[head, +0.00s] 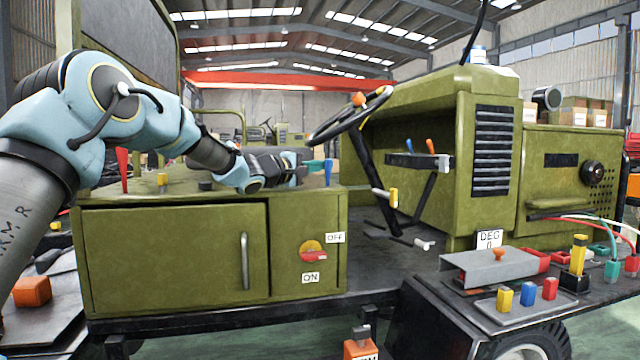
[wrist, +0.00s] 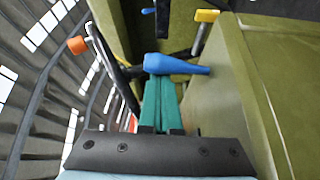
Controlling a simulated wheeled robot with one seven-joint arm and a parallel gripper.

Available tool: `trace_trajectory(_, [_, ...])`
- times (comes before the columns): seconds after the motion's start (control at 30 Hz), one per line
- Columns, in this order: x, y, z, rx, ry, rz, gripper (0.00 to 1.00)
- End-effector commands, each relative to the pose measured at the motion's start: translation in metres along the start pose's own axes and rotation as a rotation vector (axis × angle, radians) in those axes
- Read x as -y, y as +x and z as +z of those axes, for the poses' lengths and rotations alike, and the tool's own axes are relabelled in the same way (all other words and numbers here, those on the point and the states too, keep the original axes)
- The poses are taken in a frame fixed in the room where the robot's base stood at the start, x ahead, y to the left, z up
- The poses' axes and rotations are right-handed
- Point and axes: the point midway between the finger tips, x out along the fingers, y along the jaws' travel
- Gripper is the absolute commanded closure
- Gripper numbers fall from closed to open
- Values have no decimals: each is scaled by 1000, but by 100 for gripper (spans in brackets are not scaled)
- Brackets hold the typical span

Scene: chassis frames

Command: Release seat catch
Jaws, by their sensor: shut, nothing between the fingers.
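No part in view is labelled as the seat catch. A blue handle (head: 328,172) stands on the right end of the green box's top (head: 268,196). In the wrist view the blue handle (wrist: 178,65) lies across the tips of my teal fingers. My gripper (head: 318,166) reaches in from the left above the box, its fingers pointing right at the handle. It also shows in the wrist view (wrist: 160,88), with the fingers shut together and nothing between them. I cannot tell whether the fingertips touch the handle.
A red lever (head: 122,168) and a yellow knob (head: 162,180) stand on the box top at left. The steering wheel (head: 350,115) and a yellow-tipped lever (head: 393,196) are right of the box. A red ON/OFF switch (head: 313,252) is on its front. A tray (head: 520,300) holds coloured pegs.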

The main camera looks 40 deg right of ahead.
Motion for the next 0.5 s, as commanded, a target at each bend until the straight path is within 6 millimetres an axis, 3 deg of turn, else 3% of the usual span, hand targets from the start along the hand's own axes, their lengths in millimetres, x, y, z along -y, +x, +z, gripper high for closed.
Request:
trace_trajectory(0.03, [10, -1, 2, 1, 20, 13, 100])
trace_trajectory(0.5, [6, -6, 11, 1, 72, 42, 100])
